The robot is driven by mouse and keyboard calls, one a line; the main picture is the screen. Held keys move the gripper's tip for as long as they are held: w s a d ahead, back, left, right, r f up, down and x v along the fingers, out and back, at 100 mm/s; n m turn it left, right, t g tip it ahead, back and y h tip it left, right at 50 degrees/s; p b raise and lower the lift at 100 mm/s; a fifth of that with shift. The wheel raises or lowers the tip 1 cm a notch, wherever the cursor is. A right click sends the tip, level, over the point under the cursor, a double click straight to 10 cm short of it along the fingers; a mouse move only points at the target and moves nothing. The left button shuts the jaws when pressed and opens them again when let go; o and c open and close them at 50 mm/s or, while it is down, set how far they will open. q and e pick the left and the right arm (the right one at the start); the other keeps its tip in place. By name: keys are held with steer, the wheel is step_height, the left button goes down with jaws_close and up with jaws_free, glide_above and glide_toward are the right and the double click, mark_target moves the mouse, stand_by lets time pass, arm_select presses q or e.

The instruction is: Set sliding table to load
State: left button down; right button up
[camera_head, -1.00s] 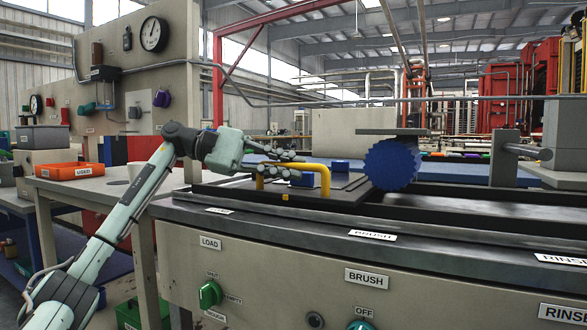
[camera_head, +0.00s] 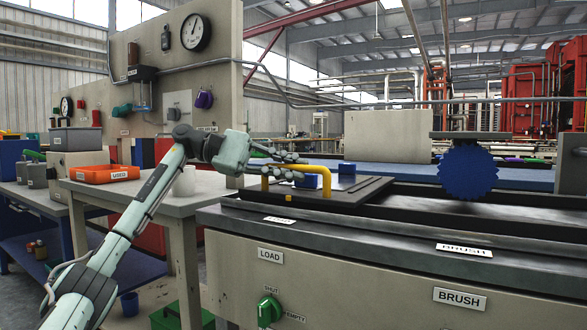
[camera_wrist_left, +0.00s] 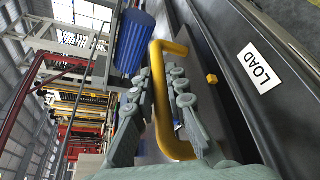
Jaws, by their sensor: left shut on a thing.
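The sliding table (camera_head: 350,194) is a dark flat plate on the machine's rails, with blue blocks and a yellow handle (camera_head: 325,178) on it. It sits above the LOAD label (camera_head: 271,256), left of the blue brush (camera_head: 468,173). My left gripper (camera_head: 290,168) reaches in from the left and is shut on the yellow handle. In the left wrist view the handle (camera_wrist_left: 160,95) runs between the fingers (camera_wrist_left: 165,105), and the LOAD label (camera_wrist_left: 259,67) lies to the right. My right gripper is not in view.
A green knob (camera_head: 268,310) marked SHUT and EMPTY is on the front panel. A side table (camera_head: 150,195) with an orange USED tray (camera_head: 104,174) stands to the left. The track between the sliding table and the brush is clear.

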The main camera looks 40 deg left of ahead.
arm_select(q)
steer(key=shift+a, duration=0.2)
steer(key=c, duration=1.6)
jaws_free()
steer(key=shift+s+a, duration=0.1)
steer(key=shift+a, duration=0.05)
steer(key=shift+o, duration=0.3)
steer(key=shift+s+a, duration=0.1)
steer(key=shift+a, duration=0.05)
steer(key=v, duration=1.1)
steer(key=shift+s+a, duration=0.2)
